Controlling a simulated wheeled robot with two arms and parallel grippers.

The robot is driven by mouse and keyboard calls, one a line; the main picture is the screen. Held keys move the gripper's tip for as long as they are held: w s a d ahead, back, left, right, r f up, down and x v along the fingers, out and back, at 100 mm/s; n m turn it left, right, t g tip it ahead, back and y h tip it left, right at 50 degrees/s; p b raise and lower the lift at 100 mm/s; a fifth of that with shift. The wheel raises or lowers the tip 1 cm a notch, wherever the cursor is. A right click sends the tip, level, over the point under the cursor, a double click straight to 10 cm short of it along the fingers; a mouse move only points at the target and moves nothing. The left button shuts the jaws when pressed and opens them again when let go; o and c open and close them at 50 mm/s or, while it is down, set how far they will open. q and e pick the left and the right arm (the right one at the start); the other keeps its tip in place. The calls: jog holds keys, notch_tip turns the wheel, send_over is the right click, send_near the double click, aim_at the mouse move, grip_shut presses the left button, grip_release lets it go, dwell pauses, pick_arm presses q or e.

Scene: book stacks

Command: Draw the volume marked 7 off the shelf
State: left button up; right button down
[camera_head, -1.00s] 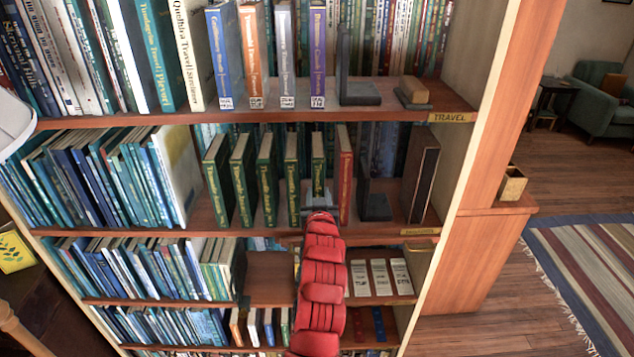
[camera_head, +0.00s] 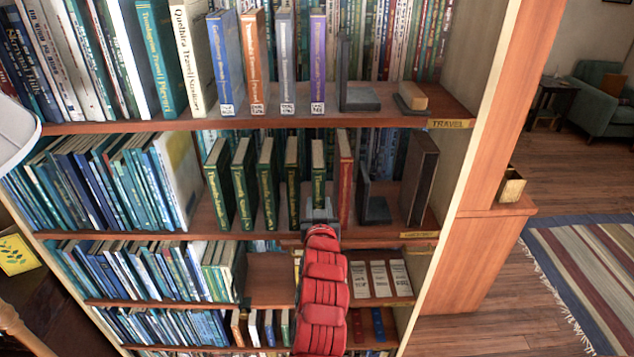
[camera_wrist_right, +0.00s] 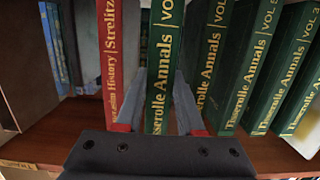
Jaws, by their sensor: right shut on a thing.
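A row of dark green "Annals" volumes stands on the middle shelf. The rightmost green volume (camera_head: 318,160) is the one at my right gripper (camera_head: 320,212). In the wrist view, the fingers of my right gripper (camera_wrist_right: 155,105) lie on both sides of this green spine (camera_wrist_right: 163,60) and are shut on it. Its number is cut off at the top edge, so I cannot read whether it is 7. Next to it stands a red book (camera_head: 343,185), also close beside it in the wrist view (camera_wrist_right: 110,50). My left gripper is not in view.
More green volumes (camera_head: 267,185) stand to the left with small gaps. A dark bookend (camera_head: 375,208) and a brown-black upright case (camera_head: 420,180) stand to the right. The shelf above holds several spaced books (camera_head: 285,60). The lower shelf has a bare stretch (camera_head: 268,288).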

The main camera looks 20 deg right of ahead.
jog(key=f+p+v, duration=0.2)
jog(key=p+v, duration=0.7)
jog(key=v, duration=0.5)
jog(key=shift+s, duration=0.4)
